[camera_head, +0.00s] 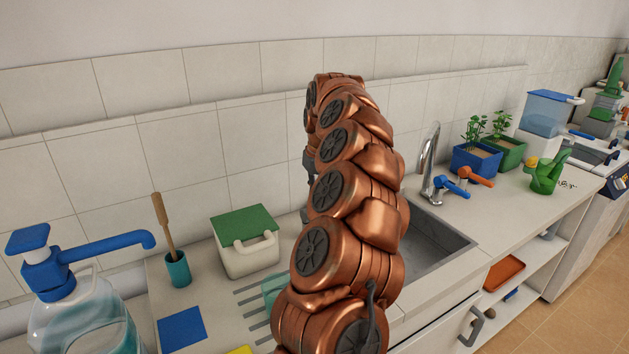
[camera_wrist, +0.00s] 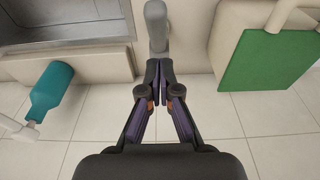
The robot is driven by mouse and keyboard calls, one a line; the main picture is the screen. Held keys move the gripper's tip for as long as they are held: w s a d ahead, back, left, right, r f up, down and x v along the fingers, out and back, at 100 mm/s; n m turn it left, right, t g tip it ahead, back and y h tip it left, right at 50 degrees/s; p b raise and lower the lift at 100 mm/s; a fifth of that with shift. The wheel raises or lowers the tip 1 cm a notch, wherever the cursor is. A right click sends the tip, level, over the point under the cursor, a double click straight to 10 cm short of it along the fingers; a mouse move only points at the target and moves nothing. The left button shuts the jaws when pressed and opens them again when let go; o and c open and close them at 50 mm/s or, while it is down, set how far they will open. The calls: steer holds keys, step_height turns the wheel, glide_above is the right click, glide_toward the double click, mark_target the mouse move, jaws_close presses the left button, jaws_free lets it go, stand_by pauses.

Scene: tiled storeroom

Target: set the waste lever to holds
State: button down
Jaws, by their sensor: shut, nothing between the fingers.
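In the head view my copper arm covers the middle of the counter and hides the handle and most of the gripper. The sink (camera_head: 432,247) lies right of the arm, with a tap (camera_head: 430,165), a blue lever (camera_head: 452,188) and an orange lever (camera_head: 475,176).
A white box with a green lid (camera_head: 246,243) stands left of my arm; a green lid (camera_wrist: 268,72) fills the wrist view's right. A brush cup (camera_head: 178,268), soap pump (camera_head: 75,300) and blue square (camera_head: 182,328) stand farther left. Planters (camera_head: 476,163) stand beyond the sink.

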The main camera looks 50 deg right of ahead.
steer(key=shift+s+a+f+p, duration=0.2)
steer(key=shift+s+f, duration=0.2)
steer(key=shift+f, duration=0.15)
steer(key=shift+s+a+f+p, duration=0.1)
steer(key=shift+s+f+p, duration=0.1)
steer(key=shift+s+f, duration=0.25)
steer(key=shift+w+f, duration=0.1)
steer(key=shift+f, duration=0.05)
steer(key=shift+f+b, duration=0.15)
steer(key=shift+b, duration=0.3)
